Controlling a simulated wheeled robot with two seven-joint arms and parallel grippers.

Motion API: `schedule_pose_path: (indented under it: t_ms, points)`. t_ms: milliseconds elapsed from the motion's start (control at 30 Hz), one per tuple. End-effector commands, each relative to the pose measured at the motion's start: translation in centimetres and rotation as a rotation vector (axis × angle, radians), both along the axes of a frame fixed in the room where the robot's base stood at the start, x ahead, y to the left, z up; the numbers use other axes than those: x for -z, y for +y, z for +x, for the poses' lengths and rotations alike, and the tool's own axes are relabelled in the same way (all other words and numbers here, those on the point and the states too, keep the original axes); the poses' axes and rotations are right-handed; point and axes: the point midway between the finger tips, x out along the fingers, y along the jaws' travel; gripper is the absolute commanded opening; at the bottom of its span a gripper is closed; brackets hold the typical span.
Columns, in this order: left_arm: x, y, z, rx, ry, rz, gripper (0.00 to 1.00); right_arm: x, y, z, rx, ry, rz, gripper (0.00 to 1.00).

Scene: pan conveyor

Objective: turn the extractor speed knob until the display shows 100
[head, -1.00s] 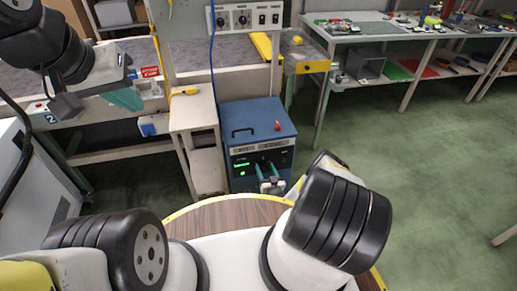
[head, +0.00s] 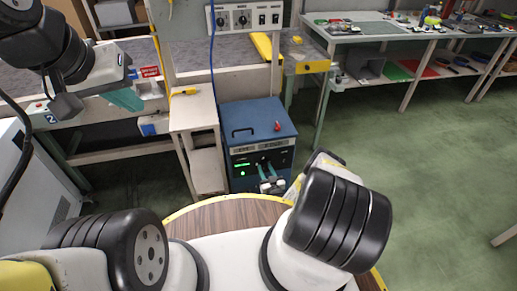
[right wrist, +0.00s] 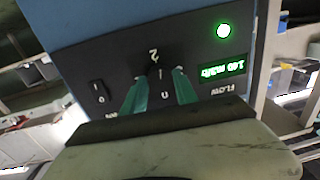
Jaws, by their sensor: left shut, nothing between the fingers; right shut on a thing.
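The blue extractor unit (head: 262,112) stands on the floor with its black control panel facing me. Its green-lit display (right wrist: 222,69) is upside down and slanted in the right wrist view; I cannot read its figure surely. My right gripper (right wrist: 160,78) is shut on the speed knob at the panel, between the dial marks; its teal fingers hide most of the knob. The same gripper shows at the panel in the head view (head: 265,170). My left gripper (head: 127,98) is shut and empty, over the bench at the left.
A round green lamp (right wrist: 223,31) and a black rocker switch (right wrist: 98,92) flank the knob. A red button (head: 277,126) is on the unit's top. A beige stand (head: 193,110) is close at the unit's left. Green floor at the right is clear.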

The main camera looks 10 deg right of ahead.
Motion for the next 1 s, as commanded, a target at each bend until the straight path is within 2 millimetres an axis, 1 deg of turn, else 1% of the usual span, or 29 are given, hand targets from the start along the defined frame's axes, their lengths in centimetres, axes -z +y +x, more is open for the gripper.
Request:
schedule_pose_path:
  t_ms: [600, 800, 1000]
  points:
    - [0.00, 0.00, 0.00, 0.000, 0.000, 0.000, 0.00, -0.03, 0.13, -0.07, -0.004, -0.018, -0.556, 0.00]
    - [0.00, 0.00, 0.00, 0.000, 0.000, 0.000, 0.00, -0.07, 0.11, -0.08, -0.003, -0.023, -0.698, 0.00]
    - [0.00, 0.00, 0.00, 0.000, 0.000, 0.000, 0.00, -0.06, 0.06, -0.10, -0.002, -0.025, -0.795, 0.00]
